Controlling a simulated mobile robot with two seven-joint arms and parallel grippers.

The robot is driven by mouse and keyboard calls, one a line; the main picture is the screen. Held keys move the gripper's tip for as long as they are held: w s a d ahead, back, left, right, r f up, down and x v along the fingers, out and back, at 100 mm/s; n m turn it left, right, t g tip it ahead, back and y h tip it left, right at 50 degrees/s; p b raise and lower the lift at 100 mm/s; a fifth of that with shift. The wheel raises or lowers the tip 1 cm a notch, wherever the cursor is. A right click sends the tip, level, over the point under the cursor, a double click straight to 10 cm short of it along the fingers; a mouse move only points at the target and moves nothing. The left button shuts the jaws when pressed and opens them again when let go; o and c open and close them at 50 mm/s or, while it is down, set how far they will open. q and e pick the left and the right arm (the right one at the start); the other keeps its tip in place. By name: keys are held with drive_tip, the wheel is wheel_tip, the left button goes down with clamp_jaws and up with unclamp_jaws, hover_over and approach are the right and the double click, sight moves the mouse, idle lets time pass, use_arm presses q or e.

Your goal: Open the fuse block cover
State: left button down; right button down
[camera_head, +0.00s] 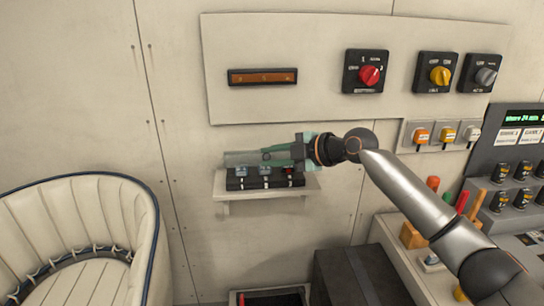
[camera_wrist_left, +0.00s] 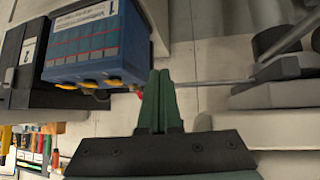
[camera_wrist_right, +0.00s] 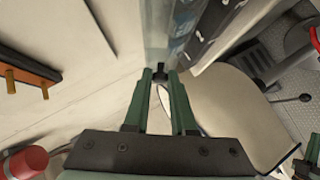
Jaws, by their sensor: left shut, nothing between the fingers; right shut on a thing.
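The fuse block (camera_head: 264,180) is a dark strip with blue-grey fuses and a red one, on a small white wall shelf. Its clear cover (camera_head: 236,158) shows as a pale see-through panel above the fuses; its exact angle is hard to tell. My right gripper (camera_head: 266,153) reaches in from the right, above the block. In the right wrist view its fingertips (camera_wrist_right: 161,78) are shut on a small dark tab at the edge of the clear cover (camera_wrist_right: 174,32). My left gripper (camera_wrist_left: 160,98) is shut and empty, seen only in the left wrist view.
A wall panel above holds a red rotary switch (camera_head: 369,75), a yellow one (camera_head: 440,75) and an orange-brown bar (camera_head: 262,77). A cream seat (camera_head: 75,235) stands at left. A blue battery-like box (camera_wrist_left: 95,45) is near my left gripper.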

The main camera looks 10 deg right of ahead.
drive_tip(key=shift+w+r, duration=0.1)
drive_tip(key=shift+r, duration=0.2)
drive_tip(key=c, duration=0.8)
unclamp_jaws()
drive_tip(key=shift+o, duration=0.2)
drive_tip(key=b+v, duration=0.2)
drive_tip(key=v, duration=1)
drive_tip(key=shift+d+b, duration=0.25)
drive_tip(key=shift+b, duration=0.15)
